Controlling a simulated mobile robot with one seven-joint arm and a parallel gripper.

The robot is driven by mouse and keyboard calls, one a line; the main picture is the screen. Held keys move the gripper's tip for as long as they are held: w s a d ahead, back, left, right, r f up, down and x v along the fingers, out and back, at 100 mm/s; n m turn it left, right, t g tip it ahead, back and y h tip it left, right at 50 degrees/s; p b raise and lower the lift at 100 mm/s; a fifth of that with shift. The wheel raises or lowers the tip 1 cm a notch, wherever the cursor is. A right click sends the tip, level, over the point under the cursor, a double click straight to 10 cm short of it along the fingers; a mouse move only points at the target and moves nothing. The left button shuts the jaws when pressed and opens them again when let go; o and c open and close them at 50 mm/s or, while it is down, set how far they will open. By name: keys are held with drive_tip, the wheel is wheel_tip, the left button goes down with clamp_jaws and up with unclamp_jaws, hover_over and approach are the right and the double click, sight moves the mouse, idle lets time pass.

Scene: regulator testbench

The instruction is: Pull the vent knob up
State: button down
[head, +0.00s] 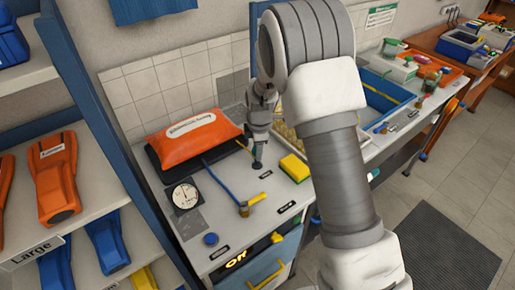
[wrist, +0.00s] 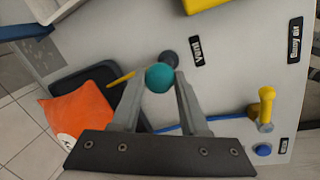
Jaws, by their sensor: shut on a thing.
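The vent knob is a teal ball (wrist: 159,78) between my fingertips in the wrist view. A dark round base (wrist: 169,59) shows just past it, beside the black "Vent" label (wrist: 197,51). My gripper (wrist: 160,80) is shut on the knob, with one finger on each side of it. In the head view my gripper (head: 258,140) points down at the bench, right above the dark base (head: 257,165). The teal ball is hard to make out there, behind the fingers.
An orange bag (head: 193,138) lies on a dark tray left of my gripper. A pressure gauge (head: 184,196), a yellow valve handle (head: 258,197) and a blue knob (head: 211,239) are nearer the front. A yellow sponge (head: 295,168) lies to the right.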

idle(0.9)
drive_tip(key=v, duration=0.1)
drive_tip(key=p+v, duration=0.1)
drive_tip(key=v, duration=0.1)
drive_tip(key=shift+w+r, duration=0.2)
drive_tip(key=shift+w, duration=0.1)
drive_tip(key=shift+c, duration=2)
unclamp_jaws()
drive_tip(key=v, duration=1.7)
drive_tip(key=shift+r, duration=0.15)
drive_tip(key=shift+s+d, duration=0.1)
